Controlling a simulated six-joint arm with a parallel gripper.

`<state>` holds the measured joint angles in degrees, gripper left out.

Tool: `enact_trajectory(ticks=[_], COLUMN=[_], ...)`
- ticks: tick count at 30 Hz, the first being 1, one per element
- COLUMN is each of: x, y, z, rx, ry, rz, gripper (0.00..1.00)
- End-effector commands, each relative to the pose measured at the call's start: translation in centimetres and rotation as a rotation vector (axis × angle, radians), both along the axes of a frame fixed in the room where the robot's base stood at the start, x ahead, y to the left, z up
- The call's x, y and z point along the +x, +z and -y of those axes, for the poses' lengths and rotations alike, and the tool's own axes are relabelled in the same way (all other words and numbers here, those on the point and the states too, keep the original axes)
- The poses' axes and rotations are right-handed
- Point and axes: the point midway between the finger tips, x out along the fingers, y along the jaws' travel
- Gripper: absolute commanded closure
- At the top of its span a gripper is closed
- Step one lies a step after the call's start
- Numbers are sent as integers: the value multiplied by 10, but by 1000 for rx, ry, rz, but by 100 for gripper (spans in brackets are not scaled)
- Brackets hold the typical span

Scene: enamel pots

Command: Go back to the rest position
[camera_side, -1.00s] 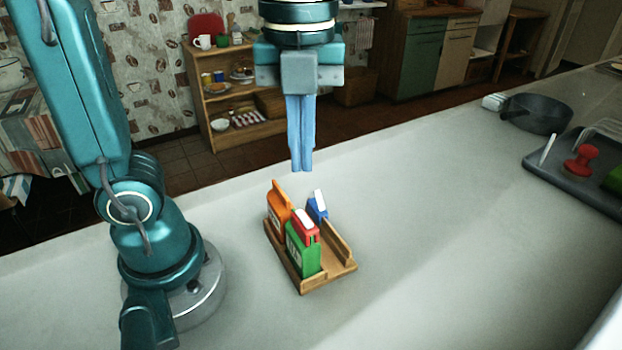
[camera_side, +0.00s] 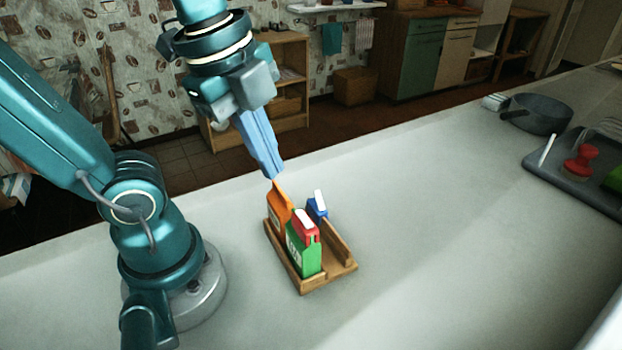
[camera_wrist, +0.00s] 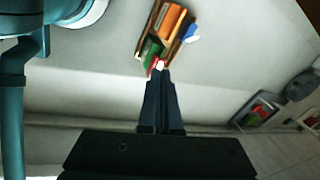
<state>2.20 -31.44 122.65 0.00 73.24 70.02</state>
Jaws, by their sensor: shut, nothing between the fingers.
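My gripper (camera_side: 273,174) is shut with nothing in it, tilted in the air above and behind the wooden tray. In the wrist view its dark fingers (camera_wrist: 161,78) point toward the tray. In the wrist view the fingers partly hide the red top.
A dark pan (camera_side: 540,114) and a grey tray (camera_side: 560,172) with a red-handled item (camera_side: 582,160) stand at the right of the counter. The counter (camera_side: 430,210) between the two trays is clear. A wooden shelf (camera_side: 292,90) stands behind the counter.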

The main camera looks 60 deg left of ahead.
Motion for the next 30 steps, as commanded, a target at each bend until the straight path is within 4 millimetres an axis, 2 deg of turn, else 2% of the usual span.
enact_trajectory(ticks=[6,9,13,19,30], x=[-4,-2,1,7,7], y=[-24,-32,-39,-37,-37], z=[-5,-6,-6,-6,-6], rx=[-189,-284,-381,-459,-462], ry=[571,799,1017,1166,1175], rz=[118,150,168,186,185], gripper=[100,100,100,100,100])
